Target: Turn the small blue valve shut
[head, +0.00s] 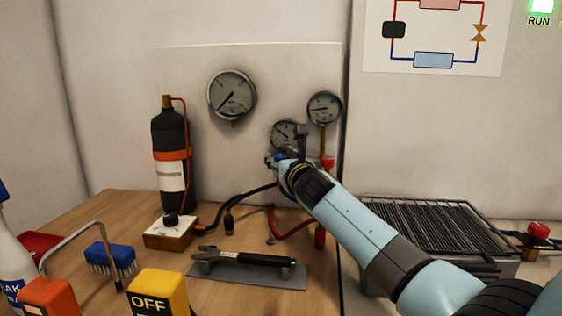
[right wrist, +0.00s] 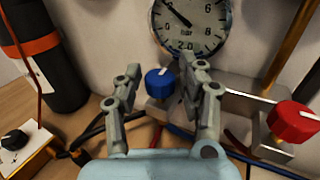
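The small blue valve (right wrist: 160,84) is a round knob with a white mark on its top, below a gauge (right wrist: 190,25) on the manifold block. In the right wrist view it shows between the two fingers of my right gripper (right wrist: 163,74). The fingers are spread with gaps to the knob on both sides; I cannot tell whether the tips reach its depth. In the head view my right gripper (head: 287,154) is at the manifold and hides most of the valve. My left gripper is not in view.
A red knob (right wrist: 294,122) sits right of the blue valve. Hoses run below it. A black cylinder (head: 172,160) stands at the left. A tool on a grey holder (head: 250,272) lies in front. A wire rack (head: 430,232) is at the right.

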